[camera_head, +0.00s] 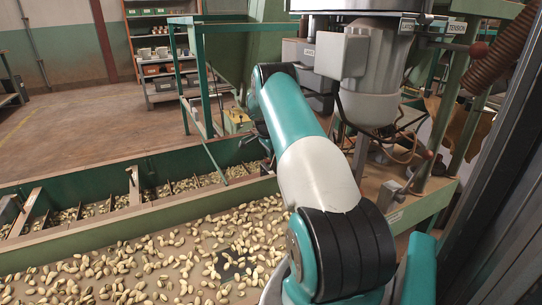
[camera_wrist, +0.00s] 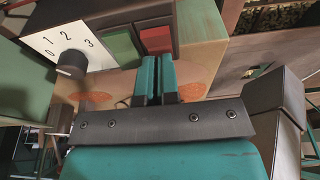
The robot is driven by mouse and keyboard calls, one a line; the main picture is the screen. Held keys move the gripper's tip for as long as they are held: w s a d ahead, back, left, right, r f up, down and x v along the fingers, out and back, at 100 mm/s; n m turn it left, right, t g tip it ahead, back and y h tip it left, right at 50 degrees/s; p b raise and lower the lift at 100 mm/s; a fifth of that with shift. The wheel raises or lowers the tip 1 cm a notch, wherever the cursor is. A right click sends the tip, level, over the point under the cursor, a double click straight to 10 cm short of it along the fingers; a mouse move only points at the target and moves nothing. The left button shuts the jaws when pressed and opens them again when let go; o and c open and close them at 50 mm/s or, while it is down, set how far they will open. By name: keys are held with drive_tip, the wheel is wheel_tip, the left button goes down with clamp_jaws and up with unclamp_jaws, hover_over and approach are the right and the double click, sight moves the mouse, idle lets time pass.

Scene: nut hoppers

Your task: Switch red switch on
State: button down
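The red switch (camera_wrist: 156,40) is on a control box, at the upper middle of the wrist view, in a dark frame. A green switch (camera_wrist: 123,47) sits to its left. My gripper (camera_wrist: 158,60) points at the red switch, its teal fingers side by side with almost no gap and nothing visible between them. The fingertips appear just below the red switch's lower edge; I cannot tell if they touch it. Whether the switch is on or off is not clear. In the head view the red switch cannot be made out, and my arm hides most of the gripper.
A dial (camera_wrist: 71,63) on a white plate (camera_wrist: 66,46) numbered 0 to 3 is left of the switches. In the head view, a grey motor (camera_head: 370,70) stands close right of my arm. A long green hopper (camera_head: 100,230) with nuts lies below.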

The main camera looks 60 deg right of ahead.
drive_tip(key=shift+s+a+f, duration=0.15)
drive_tip(key=shift+a+f, duration=0.1)
drive_tip(key=shift+f, duration=0.2)
drive_tip(key=shift+w+a+r, duration=0.1)
drive_tip(key=shift+w+a, duration=0.3)
drive_tip(key=shift+a, duration=0.25)
drive_tip(key=shift+r, duration=0.1)
drive_tip(key=w+a+p+v, duration=0.1)
drive_tip(key=p+v, duration=0.2)
drive_tip(key=v, duration=1.1)
